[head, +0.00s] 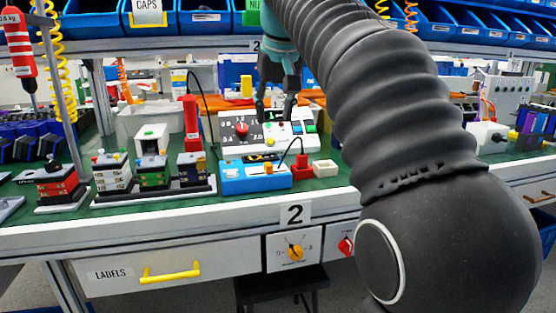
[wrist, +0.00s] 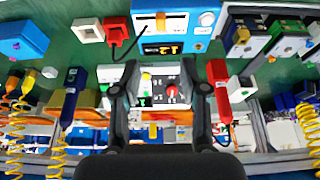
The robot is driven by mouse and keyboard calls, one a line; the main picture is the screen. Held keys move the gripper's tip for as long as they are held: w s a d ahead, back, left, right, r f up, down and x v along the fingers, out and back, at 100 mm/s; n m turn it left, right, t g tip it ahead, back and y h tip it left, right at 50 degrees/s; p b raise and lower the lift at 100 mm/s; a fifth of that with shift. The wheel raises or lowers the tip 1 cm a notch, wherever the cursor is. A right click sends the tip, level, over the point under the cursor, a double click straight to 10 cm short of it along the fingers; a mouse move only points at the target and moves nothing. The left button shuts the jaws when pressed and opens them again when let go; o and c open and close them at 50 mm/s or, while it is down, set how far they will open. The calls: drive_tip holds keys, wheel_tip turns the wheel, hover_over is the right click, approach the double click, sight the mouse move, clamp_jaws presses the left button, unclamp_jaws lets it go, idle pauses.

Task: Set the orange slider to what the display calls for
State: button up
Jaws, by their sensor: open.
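The blue box (head: 250,180) stands near the bench's front edge in the head view, with a small orange slider (head: 268,169) on it. In the wrist view the blue box (wrist: 208,30) is at the top, with the orange slider (wrist: 161,20) in a pale slot. Its dark display (wrist: 162,48) shows orange digits that look like 12, though the picture's orientation makes them uncertain. My gripper (head: 276,113) is open and empty above the white control panel behind the blue box. In the wrist view my gripper (wrist: 160,75) has its fingers wide apart, away from the slider.
The white control panel (head: 228,147) carries a red knob (head: 241,128) and several buttons. A red block (head: 302,170) with a black cable and a white open box (head: 325,168) stand right of the blue box. Stacked devices stand left. Green bench surface shows in front.

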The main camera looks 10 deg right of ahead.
sight(268, 164)
drive_tip(key=b+x, duration=0.1)
drive_tip(key=x, duration=0.6)
drive_tip(key=b+x, duration=0.2)
drive_tip(key=x, duration=0.5)
drive_tip(key=shift+s+a, duration=0.1)
drive_tip(key=shift+s, duration=0.15)
clamp_jaws()
